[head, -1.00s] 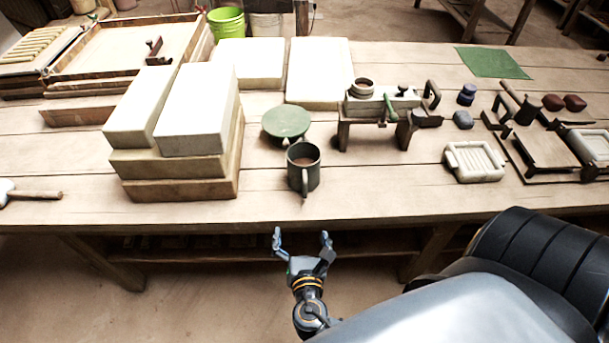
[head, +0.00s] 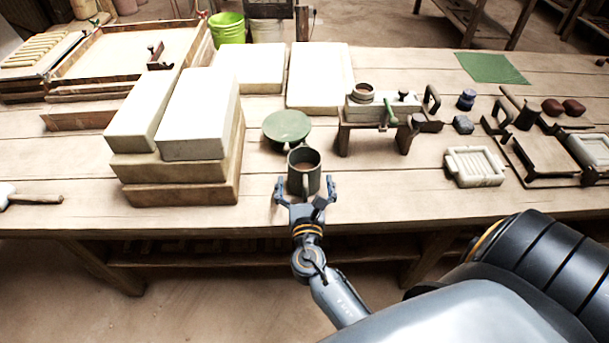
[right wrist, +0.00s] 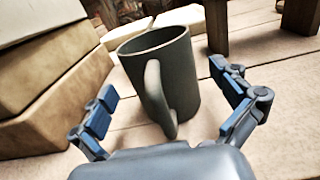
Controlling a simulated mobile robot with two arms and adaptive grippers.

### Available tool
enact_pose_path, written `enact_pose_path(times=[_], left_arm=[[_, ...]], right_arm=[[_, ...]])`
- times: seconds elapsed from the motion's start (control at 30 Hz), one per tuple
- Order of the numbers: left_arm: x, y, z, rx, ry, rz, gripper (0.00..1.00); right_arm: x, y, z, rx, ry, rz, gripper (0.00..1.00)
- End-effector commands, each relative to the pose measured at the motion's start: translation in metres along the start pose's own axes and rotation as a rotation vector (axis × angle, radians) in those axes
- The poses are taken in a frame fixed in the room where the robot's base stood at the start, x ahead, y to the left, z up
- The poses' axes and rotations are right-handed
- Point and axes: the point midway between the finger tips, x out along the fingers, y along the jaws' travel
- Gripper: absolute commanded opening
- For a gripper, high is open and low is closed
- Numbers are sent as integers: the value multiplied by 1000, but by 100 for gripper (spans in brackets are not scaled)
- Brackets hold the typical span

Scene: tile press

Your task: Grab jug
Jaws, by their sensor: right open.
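The jug is a dark grey-green mug-shaped vessel (head: 304,172) that stands upright on the wooden table near its front edge. Its handle faces my right gripper. My right gripper (head: 305,188) is open at the near side of the jug, with one finger toward each side. In the right wrist view the jug (right wrist: 178,85) stands just ahead, between and beyond the open fingers of the gripper (right wrist: 172,115), its handle pointing toward the palm. I see no finger closed on it. My left gripper is not in view.
Stacked white and tan blocks (head: 180,165) stand close to the left of the jug. A round green disc (head: 287,127) lies just behind it. A small wooden stand with tools (head: 375,120) is behind right.

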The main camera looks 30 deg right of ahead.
Motion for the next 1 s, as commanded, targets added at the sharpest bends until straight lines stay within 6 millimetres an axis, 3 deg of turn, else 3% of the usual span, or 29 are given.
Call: enact_pose_path(times=[0.2,0.5,0.9,1.0], left_arm=[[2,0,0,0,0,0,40],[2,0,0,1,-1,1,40],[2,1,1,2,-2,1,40],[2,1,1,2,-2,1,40]], right_arm=[[31,0,-1,0,-1,1,100],[35,-1,-2,0,1,1,100],[35,-1,0,1,-3,1,21],[35,-1,0,1,-3,1,21]])
